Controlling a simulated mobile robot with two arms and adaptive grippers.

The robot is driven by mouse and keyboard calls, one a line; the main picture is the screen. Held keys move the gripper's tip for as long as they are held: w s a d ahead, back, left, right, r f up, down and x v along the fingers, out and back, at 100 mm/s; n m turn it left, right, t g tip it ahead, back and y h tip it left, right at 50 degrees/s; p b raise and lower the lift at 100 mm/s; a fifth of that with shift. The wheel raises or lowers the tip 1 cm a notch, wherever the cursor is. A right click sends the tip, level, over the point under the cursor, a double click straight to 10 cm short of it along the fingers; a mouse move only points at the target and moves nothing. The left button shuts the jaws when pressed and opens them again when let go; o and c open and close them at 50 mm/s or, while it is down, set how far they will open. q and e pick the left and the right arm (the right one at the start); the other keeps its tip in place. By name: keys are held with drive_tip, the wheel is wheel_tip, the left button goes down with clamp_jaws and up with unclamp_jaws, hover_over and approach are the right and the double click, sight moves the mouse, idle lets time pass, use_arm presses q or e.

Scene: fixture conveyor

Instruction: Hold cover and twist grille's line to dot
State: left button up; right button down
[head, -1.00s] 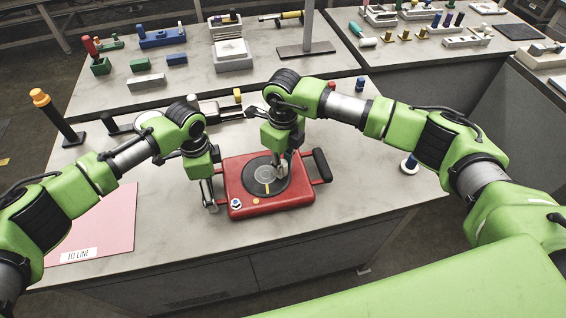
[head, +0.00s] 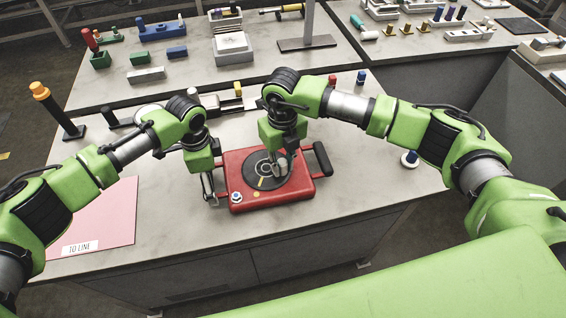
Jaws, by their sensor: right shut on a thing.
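The red cover (head: 290,196) lies on the bench with a black round grille (head: 250,176) in its top. A short yellow line (head: 262,183) shows on the grille, towards its front. A yellow dot (head: 256,194) sits on the cover just beyond the grille's front edge, close to the line and slightly left of it. My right gripper (head: 280,170) points down and is shut on the grille near its middle, hiding part of it. My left gripper (head: 209,197) is at the cover's left handle; whether its fingers are closed on it is too small to tell.
A blue and white knob (head: 236,197) is on the cover's front left corner. A dark handle (head: 322,158) stands at its right. A pink mat (head: 105,220) lies at left, an orange-topped black post (head: 57,112) behind it. The bench front right is mostly clear.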

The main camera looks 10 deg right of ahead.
drive_tip(key=c, duration=1.8)
unclamp_jaws()
wheel_tip(320, 180, up, 12)
drive_tip(key=shift+r, duration=0.1)
